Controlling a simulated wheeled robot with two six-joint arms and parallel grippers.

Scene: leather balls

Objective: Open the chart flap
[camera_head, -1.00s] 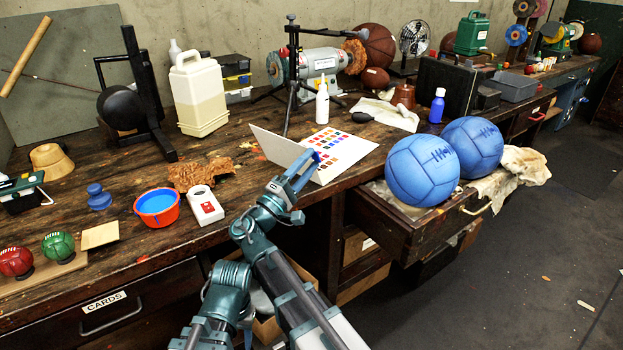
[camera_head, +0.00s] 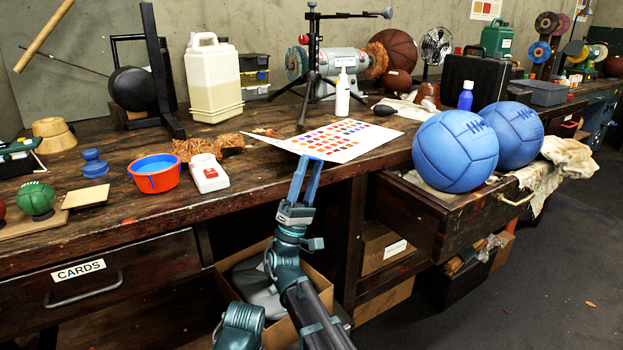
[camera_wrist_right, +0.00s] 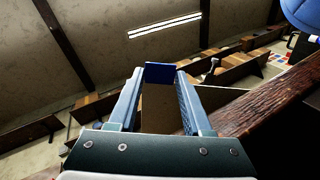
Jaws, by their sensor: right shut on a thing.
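The colour chart (camera_head: 352,150) lies near the bench's front edge, its printed swatches facing up. My left gripper is out of view.
The open drawer (camera_head: 408,222) with two blue balls (camera_head: 455,150) stands right of my right arm. A white bottle (camera_head: 342,93) and a black tripod (camera_head: 312,60) stand behind the chart. A white device (camera_head: 208,173) and an orange bowl (camera_head: 154,173) are to its left.

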